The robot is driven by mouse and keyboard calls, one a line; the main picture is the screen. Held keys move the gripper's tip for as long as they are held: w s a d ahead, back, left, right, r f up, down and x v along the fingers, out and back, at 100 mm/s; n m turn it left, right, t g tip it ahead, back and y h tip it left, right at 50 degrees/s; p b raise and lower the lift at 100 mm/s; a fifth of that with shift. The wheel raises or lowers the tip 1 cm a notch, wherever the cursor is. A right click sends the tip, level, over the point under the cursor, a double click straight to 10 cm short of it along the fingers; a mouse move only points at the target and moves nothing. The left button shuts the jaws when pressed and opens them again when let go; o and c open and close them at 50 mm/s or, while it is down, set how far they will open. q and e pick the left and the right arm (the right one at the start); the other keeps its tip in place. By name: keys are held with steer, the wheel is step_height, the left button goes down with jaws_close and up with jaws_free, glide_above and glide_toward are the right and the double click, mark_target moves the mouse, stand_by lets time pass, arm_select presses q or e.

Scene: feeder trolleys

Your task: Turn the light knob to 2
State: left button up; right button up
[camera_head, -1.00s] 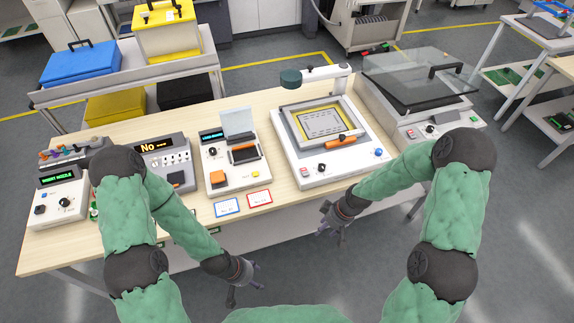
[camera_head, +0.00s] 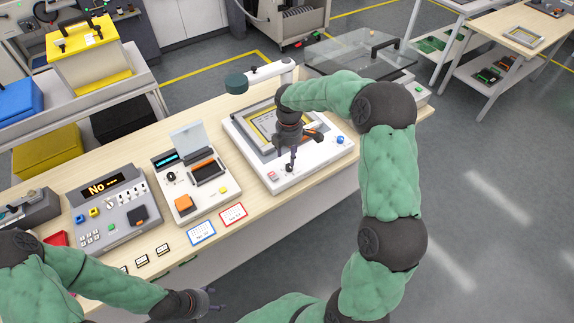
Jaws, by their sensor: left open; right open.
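The white machine (camera_head: 308,172) with the overhead lamp arm stands on the wooden bench. A small black knob (camera_head: 290,168) is on its front panel, between a red button (camera_head: 272,176) and a blue button (camera_head: 340,140). My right gripper (camera_head: 292,158) is open and points down right at the knob. I cannot tell whether its fingers touch the knob, and the knob's setting is too small to read. My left gripper (camera_head: 208,302) is open and empty, low in front of the bench.
The dark green lamp head (camera_head: 236,83) hangs over the machine's back left. Two framed cards (camera_head: 201,232) (camera_head: 233,215) lie on the bench front. A glass-lidded machine (camera_head: 345,55) stands behind right.

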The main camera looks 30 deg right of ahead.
mark_target(289, 166)
step_height(289, 166, down, 6)
steer(key=shift+f+b, duration=0.25)
steer(key=shift+b, duration=0.4)
jaws_close()
